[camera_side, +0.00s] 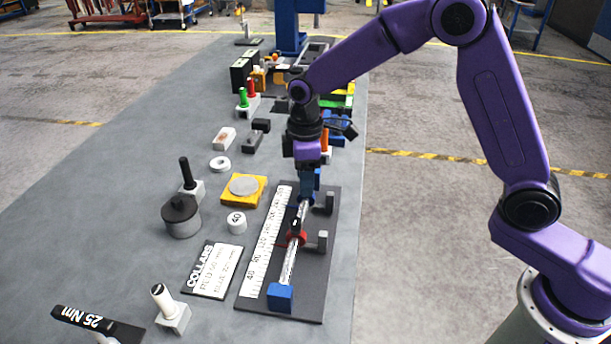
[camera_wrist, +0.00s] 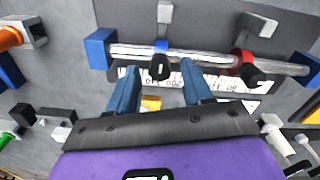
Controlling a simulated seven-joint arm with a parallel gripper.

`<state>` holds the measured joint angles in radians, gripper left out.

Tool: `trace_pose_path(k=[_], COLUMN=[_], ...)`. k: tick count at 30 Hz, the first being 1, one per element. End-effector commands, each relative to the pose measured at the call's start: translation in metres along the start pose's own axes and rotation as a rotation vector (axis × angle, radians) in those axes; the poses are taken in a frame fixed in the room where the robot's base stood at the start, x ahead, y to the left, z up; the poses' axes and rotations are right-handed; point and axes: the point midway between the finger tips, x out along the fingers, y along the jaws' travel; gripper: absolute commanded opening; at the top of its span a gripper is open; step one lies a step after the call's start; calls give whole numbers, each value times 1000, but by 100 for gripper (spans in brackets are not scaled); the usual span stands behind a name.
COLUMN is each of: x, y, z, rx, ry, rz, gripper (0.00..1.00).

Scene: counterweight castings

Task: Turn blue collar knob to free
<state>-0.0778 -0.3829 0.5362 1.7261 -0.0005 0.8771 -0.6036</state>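In the side view my gripper (camera_side: 306,192) points down over the rod's far end and largely hides the blue collar.
A red collar (camera_side: 296,238) with its own black knob sits further along the rod. A white scale strip (camera_side: 262,250) lies beside the rod, and two grey brackets stand on its other side. A COLLARS plate (camera_side: 213,270) and weights lie to the left.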

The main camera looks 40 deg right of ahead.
Motion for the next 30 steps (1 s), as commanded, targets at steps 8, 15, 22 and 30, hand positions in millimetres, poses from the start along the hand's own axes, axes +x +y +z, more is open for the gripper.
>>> trace_pose_path(k=[8, 15, 22, 30], x=[-2, -35, -84, -139], y=[0, 0, 0, 0], z=[0, 0, -1, -1], rx=[2, 2, 1, 1], ry=[-1, 4, 5, 4], rz=[-1, 3, 3, 2], gripper=[50, 50, 50, 50])
